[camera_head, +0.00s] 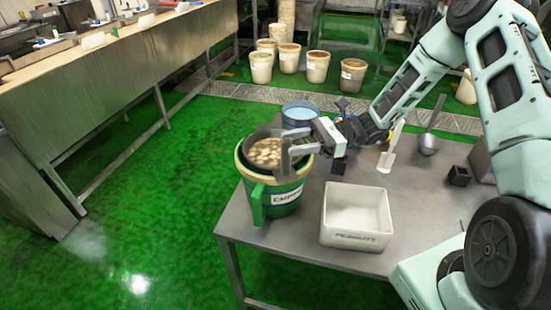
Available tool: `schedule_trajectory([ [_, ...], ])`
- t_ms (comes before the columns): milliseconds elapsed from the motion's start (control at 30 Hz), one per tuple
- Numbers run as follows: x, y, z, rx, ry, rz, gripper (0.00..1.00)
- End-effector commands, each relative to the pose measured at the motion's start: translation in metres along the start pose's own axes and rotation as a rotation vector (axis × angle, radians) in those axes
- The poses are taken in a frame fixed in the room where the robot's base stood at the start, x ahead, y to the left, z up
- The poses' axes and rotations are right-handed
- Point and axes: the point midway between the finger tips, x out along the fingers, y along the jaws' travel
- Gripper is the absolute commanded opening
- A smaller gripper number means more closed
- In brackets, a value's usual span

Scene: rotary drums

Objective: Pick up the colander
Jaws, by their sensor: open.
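A grey metal vessel holding pale round pieces, which looks like the colander (262,134), sits in the mouth of a green bucket (285,195) with a cream rim. The bucket stands at the table's left corner, its green handle towards the front. My gripper (287,148) reaches in from the right at the colander's right rim. Its jaws are open. It overlaps the rim in the picture, and I cannot tell whether it touches it. The gripper hides part of the colander's right side, and the bucket hides its lower part.
A white bin (357,241) labelled peanuts stands right of the bucket. A blue-topped container (301,111) is behind my gripper. A white scoop (387,162), a metal ladle (428,143) and a dark block (459,176) stand farther right. Floor left of the table is clear.

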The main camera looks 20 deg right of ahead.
Motion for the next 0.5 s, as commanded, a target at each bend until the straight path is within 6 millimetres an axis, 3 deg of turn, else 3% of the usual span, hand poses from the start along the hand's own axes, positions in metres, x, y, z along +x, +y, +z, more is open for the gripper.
schedule_trajectory([
  [300, 0.041, 0.0, 0.003, 0.002, 0.0, 0.003, 0.44],
  [500, 0.045, -0.001, 0.0, 0.001, 0.001, 0.0, 0.44],
])
